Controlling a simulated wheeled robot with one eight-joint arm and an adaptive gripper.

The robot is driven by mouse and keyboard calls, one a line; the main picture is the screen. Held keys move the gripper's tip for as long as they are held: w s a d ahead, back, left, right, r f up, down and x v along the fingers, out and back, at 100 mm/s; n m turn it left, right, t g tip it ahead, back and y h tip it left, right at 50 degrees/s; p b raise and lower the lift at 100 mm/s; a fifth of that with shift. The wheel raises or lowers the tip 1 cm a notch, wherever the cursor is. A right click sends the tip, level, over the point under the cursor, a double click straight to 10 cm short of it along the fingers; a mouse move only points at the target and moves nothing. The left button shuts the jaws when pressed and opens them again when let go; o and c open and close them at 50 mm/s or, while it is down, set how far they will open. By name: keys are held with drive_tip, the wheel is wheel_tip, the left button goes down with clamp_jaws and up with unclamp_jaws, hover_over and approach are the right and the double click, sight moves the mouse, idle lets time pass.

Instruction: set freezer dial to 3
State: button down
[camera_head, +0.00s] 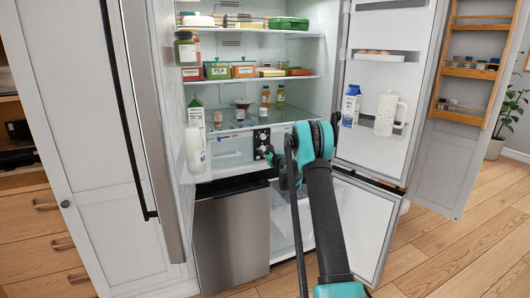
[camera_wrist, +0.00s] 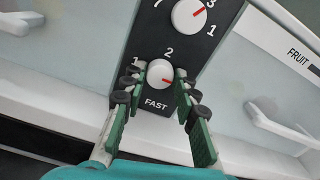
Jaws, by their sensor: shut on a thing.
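A black control panel (camera_head: 261,137) with two white dials is set in the fridge's lower part. In the wrist view the lower dial (camera_wrist: 160,73) has 1 and 2 above it and FAST below. Its red mark lies right of its middle, pointing right. A finger hides the panel to its right, so no 3 shows there. My gripper (camera_wrist: 160,76) has its green fingers on both sides of this dial and is shut on it. The upper dial (camera_wrist: 189,15) has a red mark toward the upper right, near a 3. In the head view my gripper (camera_head: 272,158) partly covers the panel.
Shelves above hold jars and boxes, with a green box (camera_head: 289,23) on top. The open fridge door (camera_head: 385,85) on the right holds a carton (camera_head: 350,106) and a white pitcher (camera_head: 387,113). An open lower door (camera_head: 362,225) stands at right. Wooden floor (camera_head: 450,250) is clear.

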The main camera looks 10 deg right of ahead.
drive_tip(key=shift+f, duration=0.1)
idle(0.4)
drive_tip(key=c, duration=1.2)
unclamp_jaws()
drive_tip(key=v, duration=1.2)
drive_tip(key=s+a+r+n+g, duration=0.1)
drive_tip(key=s+a+n+g, duration=0.15)
drive_tip(key=s+n, duration=0.45)
drive_tip(key=s+a+r+n+g+y, duration=0.1)
drive_tip(key=s+a+n+g, duration=0.2)
drive_tip(key=s, duration=0.6)
drive_tip(key=s+a+r+n+g, duration=0.1)
drive_tip(key=s+a+n+g, duration=0.15)
drive_tip(key=s+n, duration=0.5)
drive_tip(key=s+d+f+n+g+h, duration=0.1)
drive_tip(key=s+f+n, duration=0.3)
drive_tip(key=s, duration=0.7)
drive_tip(key=s+d+f+n+g+h, duration=0.2)
drive_tip(key=s+d+f+n+h, duration=0.1)
drive_tip(key=s, duration=0.9)
drive_tip(key=s+d+f+n+g+h, duration=0.2)
drive_tip(key=s+d+f+n, duration=0.2)
drive_tip(key=s, duration=0.7)
drive_tip(key=shift+s+d+f+n+h, duration=0.15)
drive_tip(key=shift+s+f+n+h, duration=0.15)
drive_tip(key=shift+n, duration=0.45)
